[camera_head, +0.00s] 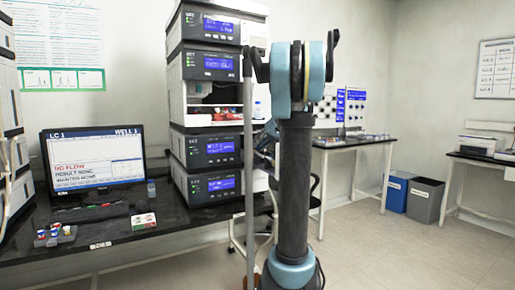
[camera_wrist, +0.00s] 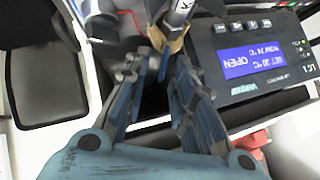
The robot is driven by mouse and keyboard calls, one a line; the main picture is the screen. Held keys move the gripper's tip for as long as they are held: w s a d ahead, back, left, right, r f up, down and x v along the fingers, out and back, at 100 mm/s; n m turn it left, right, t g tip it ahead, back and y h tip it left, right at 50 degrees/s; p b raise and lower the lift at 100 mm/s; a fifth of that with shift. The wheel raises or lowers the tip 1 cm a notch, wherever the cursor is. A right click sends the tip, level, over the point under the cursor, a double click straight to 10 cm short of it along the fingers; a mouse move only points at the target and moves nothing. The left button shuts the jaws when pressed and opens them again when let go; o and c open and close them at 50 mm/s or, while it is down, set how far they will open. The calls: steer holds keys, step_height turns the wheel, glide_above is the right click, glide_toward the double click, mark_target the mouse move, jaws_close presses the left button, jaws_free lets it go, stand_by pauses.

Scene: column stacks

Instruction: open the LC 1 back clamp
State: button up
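The LC 1 module (camera_wrist: 255,62) is upside down in the wrist view; its blue display reads OPEN. A white cylinder with dark lettering (camera_wrist: 181,13), which looks like a column, lies left of its panel. A tan piece (camera_wrist: 163,38) at the cylinder's lower end may be a clamp; I cannot tell whether it is the back one. My gripper (camera_wrist: 166,62) points at the tan piece, with its dark blue fingers apart and a gap between them. Whether the tips touch or grip the piece is unclear. In the head view my arm hides the gripper.
The instrument stack (camera_head: 211,105) stands on the black bench (camera_head: 100,245) with an open, lit middle bay. The monitor (camera_head: 92,158) reads LC 1, NO FLOW. A dark chair (camera_wrist: 38,75) shows in the wrist view.

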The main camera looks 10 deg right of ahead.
steer(key=shift+x, duration=0.75)
steer(key=shift+c, duration=0.4)
jaws_close()
steer(key=shift+w+d+f+m+y, duration=0.1)
steer(key=shift+d+f+m+y, duration=0.3)
steer(key=shift+y, duration=0.5)
steer(key=shift+d+f+m+g+y, duration=0.2)
steer(key=shift+d+m+g+y, duration=0.1)
steer(key=shift+m+y, duration=0.4)
